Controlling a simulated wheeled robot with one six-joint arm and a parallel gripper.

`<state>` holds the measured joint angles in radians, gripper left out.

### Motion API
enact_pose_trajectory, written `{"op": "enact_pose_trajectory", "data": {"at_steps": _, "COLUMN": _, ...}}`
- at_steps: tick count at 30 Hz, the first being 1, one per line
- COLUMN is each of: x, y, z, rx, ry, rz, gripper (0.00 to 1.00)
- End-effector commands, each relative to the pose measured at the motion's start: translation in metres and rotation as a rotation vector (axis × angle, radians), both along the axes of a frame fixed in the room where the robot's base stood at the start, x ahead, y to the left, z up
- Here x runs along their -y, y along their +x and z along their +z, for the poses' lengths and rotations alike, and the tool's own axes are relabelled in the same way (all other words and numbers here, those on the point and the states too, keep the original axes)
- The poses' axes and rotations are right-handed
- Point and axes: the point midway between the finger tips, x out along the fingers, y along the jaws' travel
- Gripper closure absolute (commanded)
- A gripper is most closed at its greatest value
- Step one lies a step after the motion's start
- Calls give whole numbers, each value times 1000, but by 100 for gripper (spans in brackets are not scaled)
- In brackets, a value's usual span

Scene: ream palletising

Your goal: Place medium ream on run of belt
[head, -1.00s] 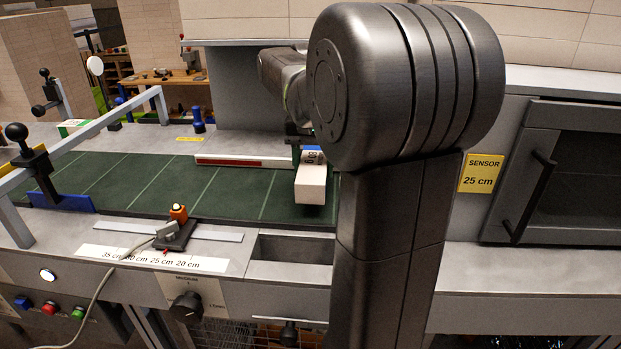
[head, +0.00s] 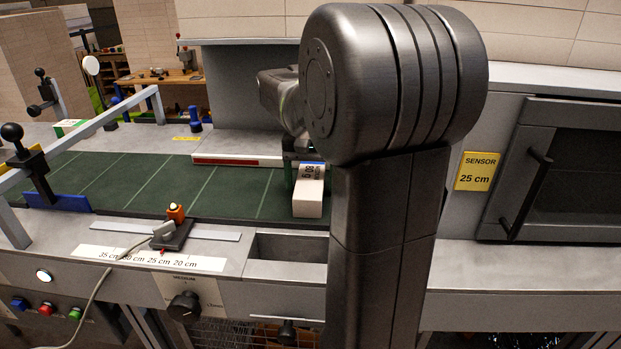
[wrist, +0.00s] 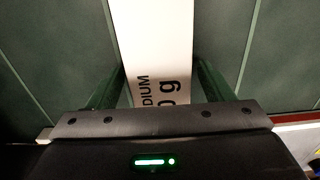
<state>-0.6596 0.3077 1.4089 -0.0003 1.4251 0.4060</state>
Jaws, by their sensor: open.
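The medium ream (head: 309,196) is a white block with a printed label, lying on the green belt (head: 150,180) near its right end in the head view. In the wrist view the ream (wrist: 155,40) runs away from my gripper, with "DIUM" and "0 g" readable on it. My gripper (wrist: 162,85) is open, its two green fingers on either side of the ream's near end, with narrow gaps showing. In the head view my gripper (head: 303,172) is at the ream's far end, partly hidden by my arm.
A grey rail on posts (head: 85,128) crosses the belt at left, with a blue plate (head: 58,201) below. A red-and-white strip (head: 238,160) edges the belt's far side. An orange-topped switch (head: 175,213) stands on the front ledge. The belt's middle is clear.

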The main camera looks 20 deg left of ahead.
Motion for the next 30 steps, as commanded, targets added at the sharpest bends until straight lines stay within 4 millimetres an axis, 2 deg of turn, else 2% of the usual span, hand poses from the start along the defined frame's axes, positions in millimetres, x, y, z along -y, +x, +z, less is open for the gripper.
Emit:
{"op": "enact_pose_trajectory", "data": {"at_steps": 5, "x": 0, "y": 0, "z": 7, "rx": 3, "ry": 2, "rz": 0, "gripper": 26}}
{"op": "enact_pose_trajectory", "data": {"at_steps": 8, "x": -1, "y": 1, "z": 22, "rx": 4, "ry": 3, "rz": 0, "gripper": 26}}
{"op": "enact_pose_trajectory", "data": {"at_steps": 15, "x": -1, "y": 1, "z": 74, "rx": 4, "ry": 3, "rz": 0, "gripper": 26}}
{"op": "enact_pose_trajectory", "data": {"at_steps": 21, "x": -1, "y": 1, "z": 109, "rx": 3, "ry": 2, "rz": 0, "gripper": 26}}
{"op": "enact_pose_trajectory", "data": {"at_steps": 25, "x": 0, "y": 0, "z": 120, "rx": 1, "ry": 1, "rz": 0, "gripper": 26}}
{"op": "enact_pose_trajectory", "data": {"at_steps": 30, "x": 0, "y": 0, "z": 123, "rx": 0, "ry": 0, "rz": 0, "gripper": 26}}
